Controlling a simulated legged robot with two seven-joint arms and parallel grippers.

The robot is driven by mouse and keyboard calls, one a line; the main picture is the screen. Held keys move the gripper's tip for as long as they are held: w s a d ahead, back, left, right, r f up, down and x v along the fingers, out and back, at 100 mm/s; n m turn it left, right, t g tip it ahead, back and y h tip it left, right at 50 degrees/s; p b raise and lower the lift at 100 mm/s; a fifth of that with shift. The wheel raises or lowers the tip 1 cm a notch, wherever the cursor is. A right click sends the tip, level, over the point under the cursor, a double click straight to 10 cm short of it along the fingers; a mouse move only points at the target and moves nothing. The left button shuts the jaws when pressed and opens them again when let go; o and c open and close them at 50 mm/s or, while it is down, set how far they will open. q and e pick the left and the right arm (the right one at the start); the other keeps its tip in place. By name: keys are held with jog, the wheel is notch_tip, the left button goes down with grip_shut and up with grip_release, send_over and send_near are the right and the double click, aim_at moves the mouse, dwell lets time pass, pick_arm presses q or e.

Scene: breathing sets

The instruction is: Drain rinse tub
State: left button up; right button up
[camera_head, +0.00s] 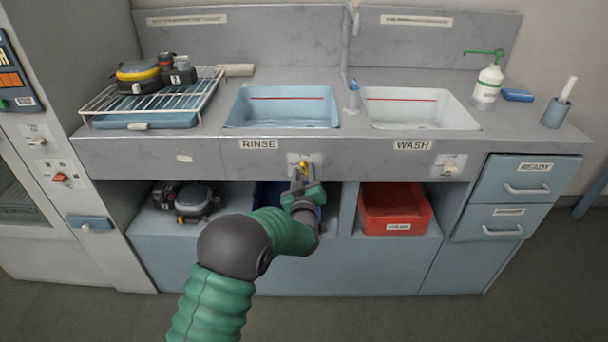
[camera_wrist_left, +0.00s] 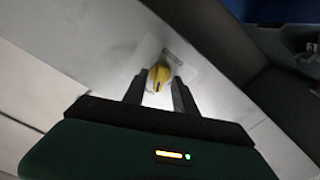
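The rinse tub (camera_head: 283,112) is a light blue basin set in the counter above the RINSE label, with a red line along its inner back wall. Below it, a yellow knob (camera_head: 304,166) sits on a pale plate on the counter front; it also shows in the left wrist view (camera_wrist_left: 159,75). My left gripper (camera_head: 301,174) is right at this knob. In the left wrist view its two fingers (camera_wrist_left: 159,88) are apart, one on each side of the knob, with slim gaps showing. My right gripper is not in view.
The wash tub (camera_head: 415,110) is to the right, with a switch plate (camera_head: 449,165) below. A wire rack (camera_head: 150,100) with breathing gear stands left. Below are a red bin (camera_head: 395,209) and a blue bin (camera_head: 270,198), partly behind my arm. A soap bottle (camera_head: 488,84) stands at right.

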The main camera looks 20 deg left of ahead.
pick_arm(q)
jog(key=shift+c, duration=0.4)
grip_shut()
